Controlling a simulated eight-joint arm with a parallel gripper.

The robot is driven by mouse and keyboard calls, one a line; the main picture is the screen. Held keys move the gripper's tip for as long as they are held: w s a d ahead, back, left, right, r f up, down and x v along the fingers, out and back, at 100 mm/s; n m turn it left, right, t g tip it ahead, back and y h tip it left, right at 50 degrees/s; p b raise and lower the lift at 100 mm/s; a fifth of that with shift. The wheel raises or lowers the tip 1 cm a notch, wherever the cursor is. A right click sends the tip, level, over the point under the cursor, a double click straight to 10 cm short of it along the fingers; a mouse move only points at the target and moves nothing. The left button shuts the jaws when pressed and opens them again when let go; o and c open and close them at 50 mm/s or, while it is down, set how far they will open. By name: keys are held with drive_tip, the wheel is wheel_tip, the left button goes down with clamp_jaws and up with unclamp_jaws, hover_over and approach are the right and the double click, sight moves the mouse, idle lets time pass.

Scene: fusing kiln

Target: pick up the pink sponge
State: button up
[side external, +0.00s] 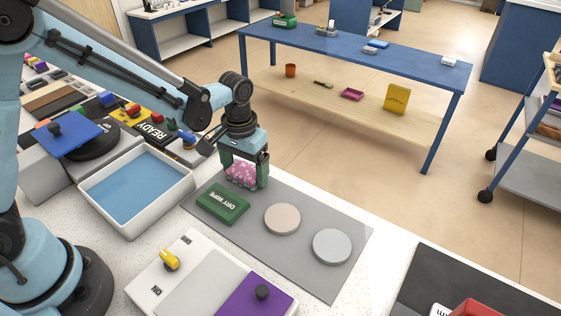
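The pink sponge (241,174) has pale speckles and is at the back left part of the grey mat. My gripper (243,174) points down over it, with one finger on each side. The sponge seems to fill most of the gap between the fingers. I cannot tell whether the fingers press on it or stand slightly apart from it. I also cannot tell whether the sponge rests on the mat or is just above it.
A green "DRY WIPE" block (222,203) lies just in front of the sponge. A beige disc (282,219) and a grey disc (332,246) lie on the mat (320,280). A white tray with a blue bottom (188,188) stands to the left.

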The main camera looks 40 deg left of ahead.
sight(246, 173)
drive_tip(key=c, duration=0.6)
drive_tip(key=shift+r, duration=0.1)
drive_tip(key=shift+r, duration=0.5)
drive_tip(key=r, duration=0.2)
drive_tip(key=d+r, duration=0.1)
drive_tip(key=shift+s+r, duration=0.3)
drive_tip(key=shift+s, duration=0.1)
drive_tip(key=s+d+r, duration=0.4)
drive_tip(key=d, duration=0.1)
drive_tip(key=s+d+r, duration=0.2)
drive_tip(key=d, duration=0.1)
drive_tip(key=shift+s+r, duration=0.1)
drive_tip(key=shift+s, duration=0.3)
drive_tip(key=o, duration=0.4)
drive_tip(key=shift+a, duration=0.1)
drive_tip(key=c, duration=0.4)
drive_tip(key=shift+m, duration=0.5)
drive_tip(key=shift+w+d+f, duration=0.5)
drive_tip(key=shift+d, duration=0.6)
drive_tip(key=shift+w+d+f, duration=0.45)
drive_tip(key=shift+w+d, duration=0.1)
drive_tip(key=shift+d, duration=0.5)
drive_tip(key=shift+w+d+f, duration=0.5)
drive_tip(key=shift+d, duration=0.6)
